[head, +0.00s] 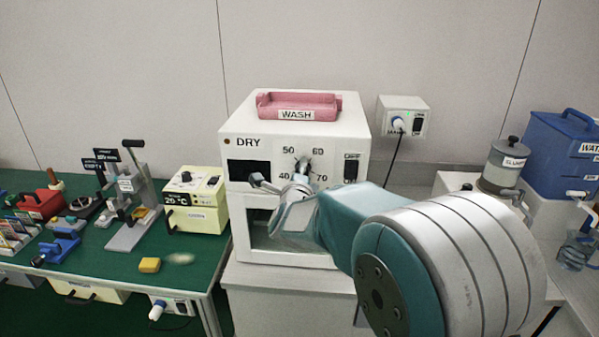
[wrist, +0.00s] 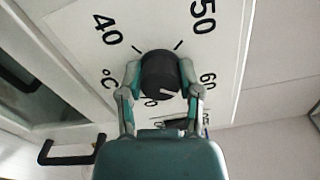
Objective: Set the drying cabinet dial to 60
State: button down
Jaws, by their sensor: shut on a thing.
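The drying cabinet (head: 233,203), marked DRY, has a white dial plate with 40, 50, 60 and 70 around its dial (head: 303,162). In the wrist view the dial (wrist: 159,65) is a black round knob with a short pale mark on its face. The mark points to the right, roughly toward the 60; the right finger partly covers that side, so the exact alignment is unclear. My gripper (wrist: 160,77) is shut on the dial, one finger on each side. In the head view my gripper (head: 301,172) reaches the dial from below and partly hides it.
A pink WASH tray (head: 297,112) sits on top of the cabinet. A dark handle (wrist: 70,155) sticks out near my gripper. A wall socket box (head: 402,115) with a cable is at right.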

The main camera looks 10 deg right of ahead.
jog(key=shift+s+d+f, duration=0.1)
jog(key=shift+d+f, duration=0.05)
jog(key=shift+f, duration=0.1)
jog(key=shift+c, duration=1.3)
grip_release()
jog(key=shift+d, duration=0.1)
jog(key=shift+s+a+r, duration=0.1)
jog(key=shift+a, duration=0.1)
jog(key=v, duration=1.1)
jog(key=shift+s, duration=0.3)
jog(key=shift+a, duration=0.1)
